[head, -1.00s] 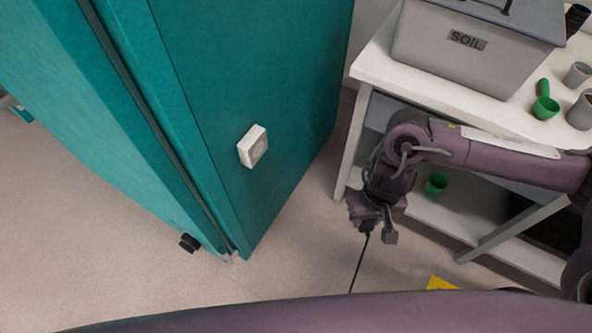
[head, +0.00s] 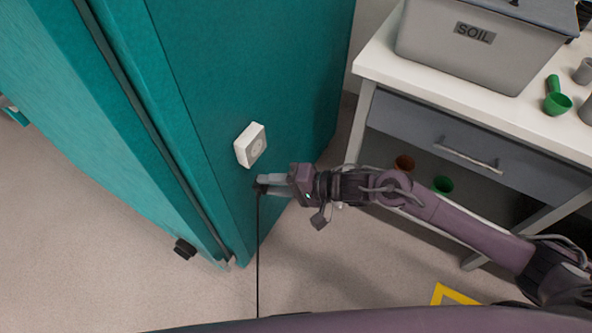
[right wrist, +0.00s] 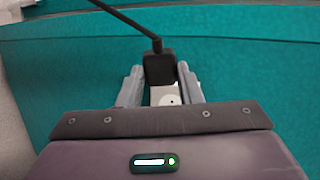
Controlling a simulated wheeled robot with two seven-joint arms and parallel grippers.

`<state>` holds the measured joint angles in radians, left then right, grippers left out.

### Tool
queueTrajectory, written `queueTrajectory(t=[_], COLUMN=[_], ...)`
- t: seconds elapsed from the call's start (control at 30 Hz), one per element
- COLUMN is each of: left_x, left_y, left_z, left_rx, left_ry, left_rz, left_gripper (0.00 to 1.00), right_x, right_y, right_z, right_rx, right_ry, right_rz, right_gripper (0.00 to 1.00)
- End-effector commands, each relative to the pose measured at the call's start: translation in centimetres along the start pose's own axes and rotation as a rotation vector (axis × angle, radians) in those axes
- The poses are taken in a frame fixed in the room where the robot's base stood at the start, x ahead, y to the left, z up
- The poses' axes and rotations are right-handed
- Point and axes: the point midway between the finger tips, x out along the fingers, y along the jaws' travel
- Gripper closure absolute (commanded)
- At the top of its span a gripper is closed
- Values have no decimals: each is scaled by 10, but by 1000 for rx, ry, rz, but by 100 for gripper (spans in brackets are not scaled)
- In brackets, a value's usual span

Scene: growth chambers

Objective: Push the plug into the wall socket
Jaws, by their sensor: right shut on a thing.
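The white wall socket (head: 251,145) is fixed on the side of the teal cabinet (head: 300,90). My right gripper (head: 266,184) is shut on the black plug (head: 261,188), just below and a little right of the socket in the head view. In the right wrist view the plug (right wrist: 159,68) sits between the two grey fingers, and part of the white socket (right wrist: 166,95) shows behind it. The plug's pins are hidden. A black cable (head: 258,260) hangs from the plug. I cannot tell how wide the gap to the socket is. My left gripper is not in view.
A white bench (head: 480,105) with a grey drawer (head: 440,140) stands at the right. On it are a grey SOIL bin (head: 470,55) and a green scoop (head: 557,100). Yellow tape (head: 452,295) marks the floor. The floor below the socket is clear.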

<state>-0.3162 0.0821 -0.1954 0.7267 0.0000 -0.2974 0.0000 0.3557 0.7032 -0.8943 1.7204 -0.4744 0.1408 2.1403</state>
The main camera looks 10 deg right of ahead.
Motion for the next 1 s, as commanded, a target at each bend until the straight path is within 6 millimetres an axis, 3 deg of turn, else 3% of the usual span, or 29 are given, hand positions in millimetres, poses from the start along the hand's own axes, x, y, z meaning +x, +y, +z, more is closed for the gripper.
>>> queueTrajectory(t=[0.13, 0.3, 0.77, 1.0], left_x=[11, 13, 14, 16], left_y=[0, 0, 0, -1], left_z=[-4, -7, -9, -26], left_rx=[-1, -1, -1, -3], left_ry=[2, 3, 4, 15], left_rz=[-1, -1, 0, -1], left_gripper=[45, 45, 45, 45], right_x=[-10, -27, -30, -18], right_y=[14, 22, 22, 20], right_z=[-40, -64, -68, -72], right_rx=[45, 50, 49, 48], right_ry=[160, 277, 294, 293], right_rz=[-207, -308, -321, -322], right_gripper=[91, 91, 91, 91])
